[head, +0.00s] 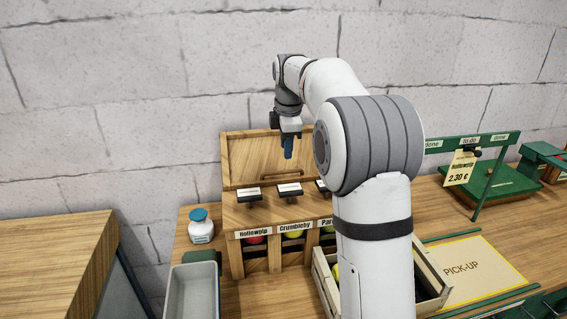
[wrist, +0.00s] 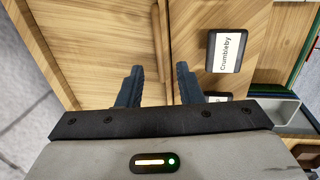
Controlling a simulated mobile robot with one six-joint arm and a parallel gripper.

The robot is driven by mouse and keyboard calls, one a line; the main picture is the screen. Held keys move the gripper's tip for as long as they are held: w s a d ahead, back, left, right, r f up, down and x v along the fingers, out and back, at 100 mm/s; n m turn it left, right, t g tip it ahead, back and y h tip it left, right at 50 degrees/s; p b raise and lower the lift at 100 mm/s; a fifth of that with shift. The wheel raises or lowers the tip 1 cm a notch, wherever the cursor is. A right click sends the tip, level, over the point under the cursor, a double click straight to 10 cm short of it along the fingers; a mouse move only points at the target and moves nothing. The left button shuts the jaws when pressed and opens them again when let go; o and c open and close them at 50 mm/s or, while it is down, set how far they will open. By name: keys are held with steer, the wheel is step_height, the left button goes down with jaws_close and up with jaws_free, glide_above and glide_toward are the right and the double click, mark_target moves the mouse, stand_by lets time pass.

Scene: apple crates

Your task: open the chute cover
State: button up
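The chute cover (head: 250,160) is a wooden panel at the back of the wooden apple dispenser (head: 243,216). My gripper (head: 288,153) hangs in front of the cover, above the handle.
Small sign holders, one reading Crumbleby (wrist: 226,51), stand on the dispenser's front board. A white jar with a blue lid (head: 201,226) and a grey bin (head: 193,291) are at left. A wooden crate (head: 325,282) stands in front, partly behind my arm. A pick-up mat (head: 470,268) lies at right.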

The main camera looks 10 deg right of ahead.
mark_target(285, 172)
steer(key=f, duration=0.2)
steer(key=w+f, duration=0.1)
steer(key=f, duration=0.4)
steer(key=shift+w+f, duration=0.3)
steer(key=shift+c, duration=0.2)
jaws_close()
